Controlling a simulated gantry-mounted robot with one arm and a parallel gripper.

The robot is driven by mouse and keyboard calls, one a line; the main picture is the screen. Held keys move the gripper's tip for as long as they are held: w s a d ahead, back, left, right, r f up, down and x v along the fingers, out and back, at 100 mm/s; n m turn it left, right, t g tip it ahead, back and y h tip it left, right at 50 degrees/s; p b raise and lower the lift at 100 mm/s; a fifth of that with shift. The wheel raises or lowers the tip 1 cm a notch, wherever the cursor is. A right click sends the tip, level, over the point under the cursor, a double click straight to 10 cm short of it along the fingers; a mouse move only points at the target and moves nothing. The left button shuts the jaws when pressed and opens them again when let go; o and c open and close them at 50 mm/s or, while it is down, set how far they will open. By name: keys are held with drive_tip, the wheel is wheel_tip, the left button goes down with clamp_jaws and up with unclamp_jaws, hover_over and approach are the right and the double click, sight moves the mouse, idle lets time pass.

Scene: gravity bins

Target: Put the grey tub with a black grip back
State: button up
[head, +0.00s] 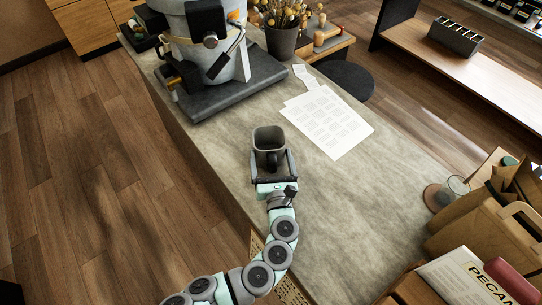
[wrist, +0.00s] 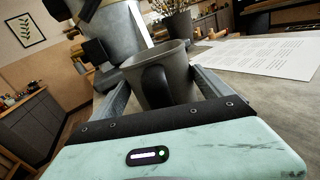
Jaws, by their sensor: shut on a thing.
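The grey tub (head: 266,137) with a black grip (head: 271,160) is at the middle of the counter in the head view. My gripper (head: 270,167) is shut on it, with the fingers along its two sides. In the wrist view the tub (wrist: 177,60) stands upright between the fingers of my gripper (wrist: 163,88), with the black grip (wrist: 156,86) facing me. I cannot tell whether the tub touches the counter or is held just above it. The inside that shows in the head view looks empty.
A large grey machine (head: 206,55) stands on a dark slab (head: 232,92) behind the tub. Printed white sheets (head: 328,120) lie to its right. Paper bags (head: 480,225) and a book (head: 465,280) are at the right. The counter (head: 345,215) right of my arm is clear.

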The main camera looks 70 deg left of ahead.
drive_tip(key=shift+f+b, duration=0.3)
drive_tip(key=shift+f, duration=0.2)
idle(0.5)
drive_tip(key=o, duration=1.8)
drive_tip(key=v, duration=1)
drive_tip(key=shift+s+d, duration=0.1)
drive_tip(key=shift+d, duration=0.3)
